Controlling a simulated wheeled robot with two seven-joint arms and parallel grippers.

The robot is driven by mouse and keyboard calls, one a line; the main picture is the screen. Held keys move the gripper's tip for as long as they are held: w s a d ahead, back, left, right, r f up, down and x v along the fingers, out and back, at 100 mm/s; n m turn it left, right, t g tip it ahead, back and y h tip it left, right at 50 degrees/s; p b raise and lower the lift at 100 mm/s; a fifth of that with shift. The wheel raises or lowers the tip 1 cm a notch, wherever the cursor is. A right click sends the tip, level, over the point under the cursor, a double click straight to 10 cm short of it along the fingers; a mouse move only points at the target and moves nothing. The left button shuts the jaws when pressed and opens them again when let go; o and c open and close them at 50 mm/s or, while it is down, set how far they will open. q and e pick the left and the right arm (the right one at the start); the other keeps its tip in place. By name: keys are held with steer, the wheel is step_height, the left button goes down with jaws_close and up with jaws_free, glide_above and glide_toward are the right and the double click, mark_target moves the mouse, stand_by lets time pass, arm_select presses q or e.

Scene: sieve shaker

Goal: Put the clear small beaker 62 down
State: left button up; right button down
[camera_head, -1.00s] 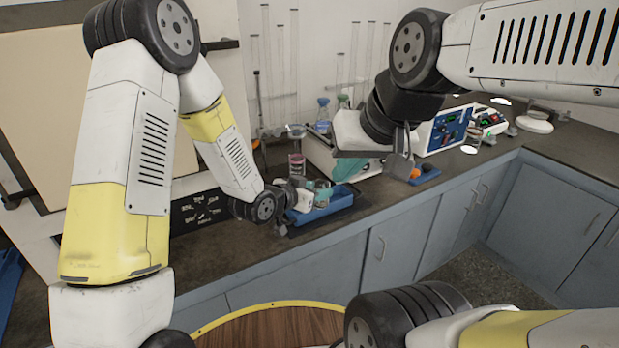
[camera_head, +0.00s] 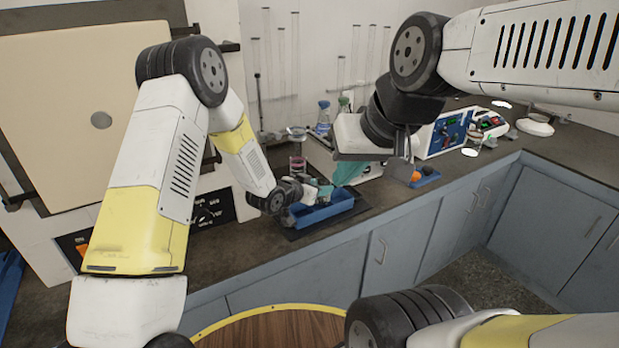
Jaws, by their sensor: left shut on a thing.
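My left gripper (camera_head: 316,190) is small and far off, low over the blue tray (camera_head: 325,212) on the counter. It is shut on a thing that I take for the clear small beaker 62. The beaker's outline cannot be made out against the gripper and tray, and I cannot tell whether it touches the tray. My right gripper (camera_head: 405,158) hangs over the counter to the right of the tray. Its fingers are mostly hidden by its own wrist, so its opening cannot be told.
A stand with a pinkish vessel (camera_head: 297,155) is just behind my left gripper. Blue-panelled instruments (camera_head: 443,132) and a small blue tray with an orange item (camera_head: 425,177) are to the right. Bottles (camera_head: 323,115) and tall glass tubes stand at the back.

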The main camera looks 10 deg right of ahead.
arm_select(q)
steer(key=shift+f, duration=0.3)
steer(key=shift+f, duration=0.15)
steer(key=o, duration=1.2)
steer(key=shift+r, duration=0.3)
steer(key=v, duration=1.2)
steer(key=shift+r, duration=0.2)
